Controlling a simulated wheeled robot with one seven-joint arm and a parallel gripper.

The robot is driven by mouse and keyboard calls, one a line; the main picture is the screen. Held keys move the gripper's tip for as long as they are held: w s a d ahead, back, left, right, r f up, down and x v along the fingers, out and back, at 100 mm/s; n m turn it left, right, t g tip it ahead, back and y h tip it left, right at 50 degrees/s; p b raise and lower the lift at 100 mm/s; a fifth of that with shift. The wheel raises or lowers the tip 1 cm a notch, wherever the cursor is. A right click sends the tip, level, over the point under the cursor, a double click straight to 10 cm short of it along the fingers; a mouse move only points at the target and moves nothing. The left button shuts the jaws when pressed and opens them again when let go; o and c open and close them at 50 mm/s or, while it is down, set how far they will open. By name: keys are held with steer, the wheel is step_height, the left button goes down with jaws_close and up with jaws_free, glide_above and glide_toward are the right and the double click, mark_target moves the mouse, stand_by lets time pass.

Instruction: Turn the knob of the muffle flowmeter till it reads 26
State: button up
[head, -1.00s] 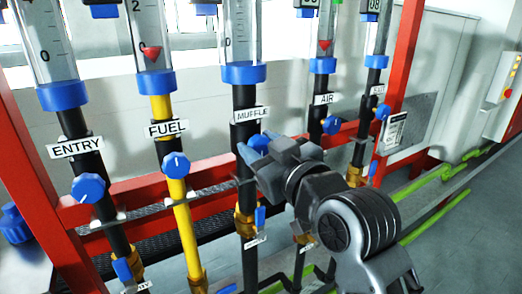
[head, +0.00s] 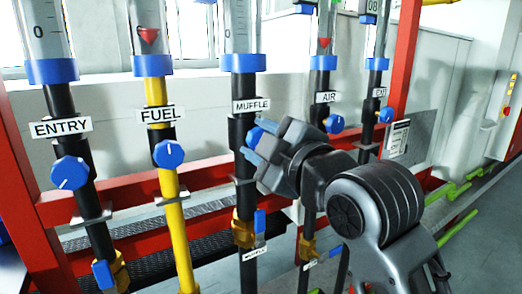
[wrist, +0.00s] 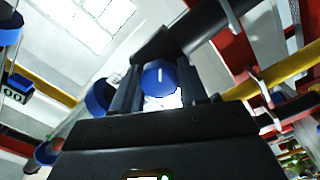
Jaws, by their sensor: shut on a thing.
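The muffle flowmeter (head: 238,30) is a clear tube with a blue collar (head: 242,63) on a black pipe, marked by a white MUFFLE label (head: 251,105). Its upper part is cut off, so its reading is hidden. My gripper (head: 256,143) is at the blue muffle knob (head: 255,135) just below that label, reaching in from the right. In the wrist view the round blue knob (wrist: 159,78) with a white pointer line sits between the two fingers, which are shut on it. The pointer stands nearly upright in that view.
The ENTRY knob (head: 70,173) and FUEL knob (head: 168,153) are to the left, and the AIR knob (head: 334,124) is close to the right of my gripper. A red frame bar (head: 130,190) runs behind the pipes. A blue-handled valve (head: 260,222) sits below.

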steer(key=shift+f+n, duration=0.1)
steer(key=shift+n, duration=0.4)
steer(key=o, duration=1.1)
steer(key=shift+c, duration=0.2)
steer(key=b+v, duration=0.1)
steer(key=v, duration=0.6)
steer(key=shift+s+d, duration=0.25)
steer(key=shift+s, duration=0.1)
